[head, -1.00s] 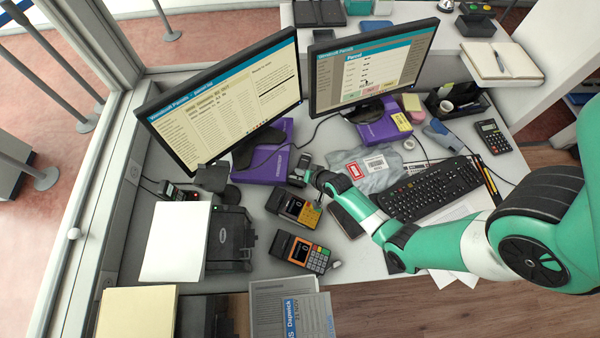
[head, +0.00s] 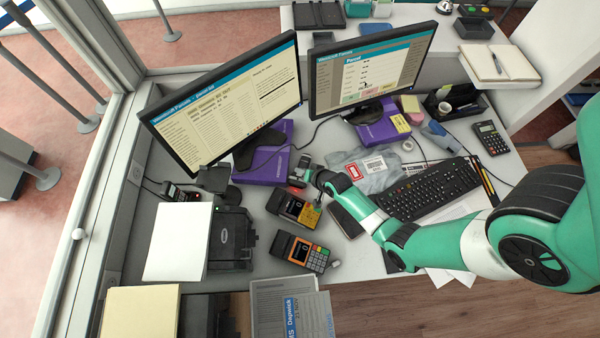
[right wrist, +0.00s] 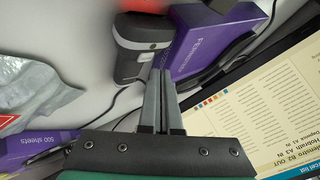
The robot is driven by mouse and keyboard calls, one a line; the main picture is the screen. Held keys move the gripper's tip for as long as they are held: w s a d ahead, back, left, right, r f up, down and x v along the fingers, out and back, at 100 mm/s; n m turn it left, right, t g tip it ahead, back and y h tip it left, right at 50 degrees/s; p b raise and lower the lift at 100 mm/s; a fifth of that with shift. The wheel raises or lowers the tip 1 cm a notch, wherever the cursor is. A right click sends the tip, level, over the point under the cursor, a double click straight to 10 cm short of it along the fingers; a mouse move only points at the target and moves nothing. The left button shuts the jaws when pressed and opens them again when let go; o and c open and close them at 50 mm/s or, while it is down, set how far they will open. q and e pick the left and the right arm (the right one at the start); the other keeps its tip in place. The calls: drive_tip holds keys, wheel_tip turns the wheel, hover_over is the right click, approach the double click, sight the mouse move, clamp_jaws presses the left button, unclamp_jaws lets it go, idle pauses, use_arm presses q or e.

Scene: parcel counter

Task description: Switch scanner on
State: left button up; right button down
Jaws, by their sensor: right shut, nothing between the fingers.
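A black and light grey handheld device (right wrist: 136,45), which looks like the scanner, lies in the right wrist view beside a purple box (right wrist: 215,30). My left gripper is not in view.
A yellow card terminal (head: 293,209) and an orange one (head: 300,252) lie close by, towards the near edge. A grey parcel bag (head: 368,172) and the keyboard (head: 430,190) are on the right. The left monitor (head: 225,100) stands behind, with a black printer (head: 232,238) at left.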

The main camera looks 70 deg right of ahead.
wheel_tip(320, 180, up, 6)
drive_tip(key=p, duration=0.6)
